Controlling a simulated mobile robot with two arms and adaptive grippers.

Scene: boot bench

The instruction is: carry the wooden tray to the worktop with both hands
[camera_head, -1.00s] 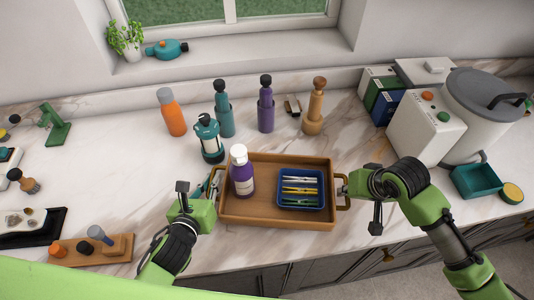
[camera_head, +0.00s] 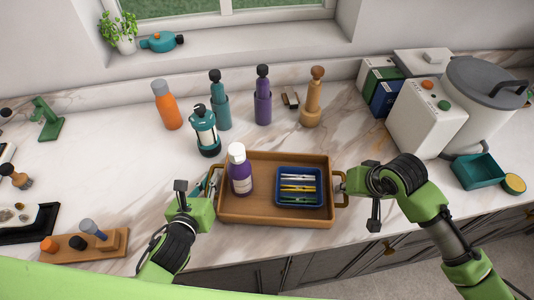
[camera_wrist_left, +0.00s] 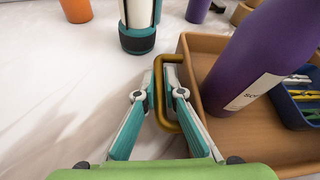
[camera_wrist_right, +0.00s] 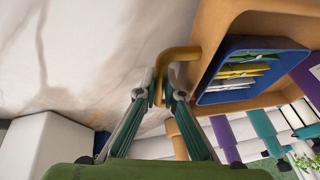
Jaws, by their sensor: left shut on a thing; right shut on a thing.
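The wooden tray (camera_head: 255,211) is level over the front part of the pale marble worktop (camera_head: 130,160). I cannot tell whether it touches the surface. It holds a purple bottle with a white cap (camera_head: 240,172) at left and a blue bin (camera_head: 300,204) of coloured pegs at right. My left gripper (camera_wrist_left: 168,88) is shut on the tray's left brass handle (camera_wrist_left: 174,125). My right gripper (camera_wrist_right: 164,92) is shut on the right handle (camera_wrist_right: 180,53). In the head view, my left gripper (camera_head: 211,190) and right gripper (camera_head: 342,187) flank the tray.
A teal lantern (camera_head: 205,132) stands close behind the tray's left corner. Orange (camera_head: 167,106), teal (camera_head: 221,103), purple (camera_head: 263,98) and wooden (camera_head: 312,100) bottles stand behind. A white box (camera_head: 427,117) and large pot (camera_head: 484,95) are at right; a wooden block (camera_head: 95,246) is front left.

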